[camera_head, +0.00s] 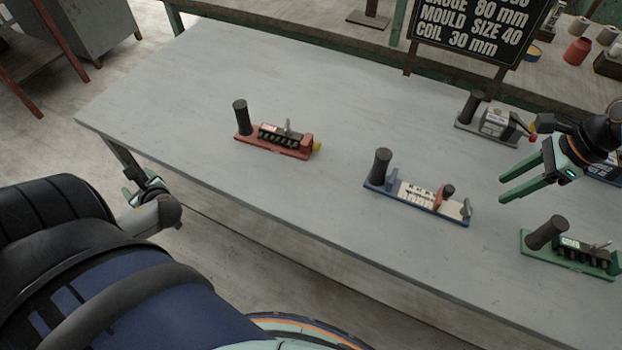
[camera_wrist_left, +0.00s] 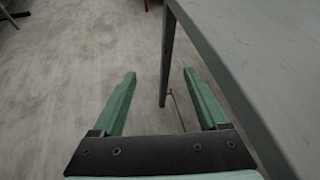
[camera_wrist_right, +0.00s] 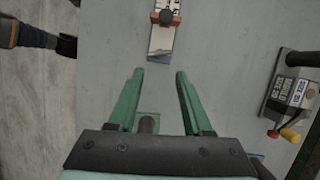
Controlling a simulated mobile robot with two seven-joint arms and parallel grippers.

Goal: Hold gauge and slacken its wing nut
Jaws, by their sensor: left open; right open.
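The likely gauge (camera_head: 421,200) lies on the table, with a blue base, black upright handle (camera_head: 381,166), white scale and red slider. A dark knob (camera_head: 448,190) tops the slider; I cannot make out wings on it. The knob also shows at the top of the right wrist view (camera_wrist_right: 166,17). My right gripper (camera_head: 501,190) is open and empty above the table, right of the gauge and apart from it. My left gripper (camera_wrist_left: 160,74) is open and empty beyond the table's near left edge, over the floor, far from the gauge.
A red-based tool (camera_head: 272,152) stands left of the gauge, a green-based tool (camera_head: 572,262) at right front, a grey tool (camera_head: 492,122) at back right. A black sign (camera_head: 470,30) reads gauge 80 mm, mould size 40, coil 30 mm. The table's left part is clear.

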